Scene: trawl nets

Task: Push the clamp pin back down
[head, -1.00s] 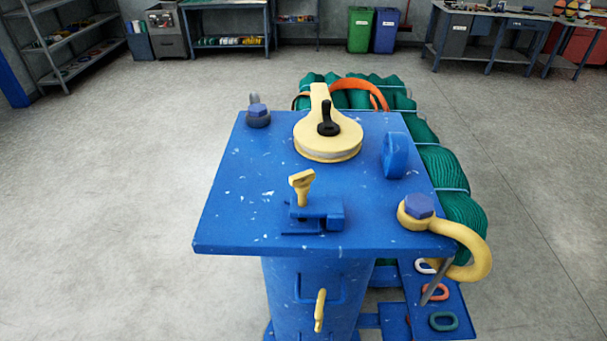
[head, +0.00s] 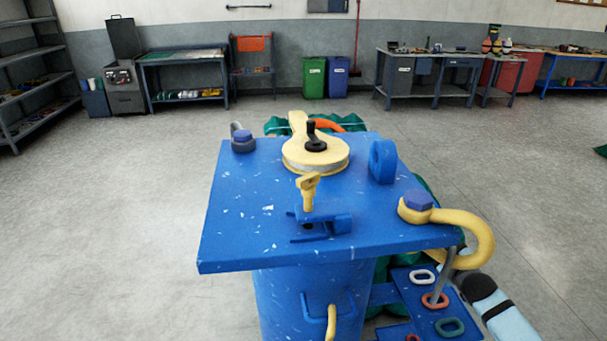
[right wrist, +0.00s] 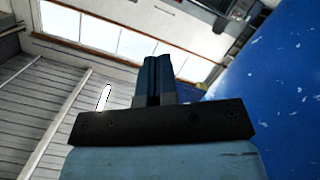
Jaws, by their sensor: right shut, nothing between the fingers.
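The clamp pin (head: 308,190) has a yellow head and stands upright, raised out of a small blue clamp bracket (head: 325,223) near the front of the blue table top (head: 250,245). My right gripper (right wrist: 153,75) is shut and empty in the right wrist view, with the blue column close on its right. In the head view only a piece of my right arm shows at the lower right, below the table top, and the fingers are hidden. My left gripper is not in view.
A large yellow shackle (head: 470,235) overhangs the right edge. A lower blue tray (head: 405,276) holds coloured links. Green netting lies behind.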

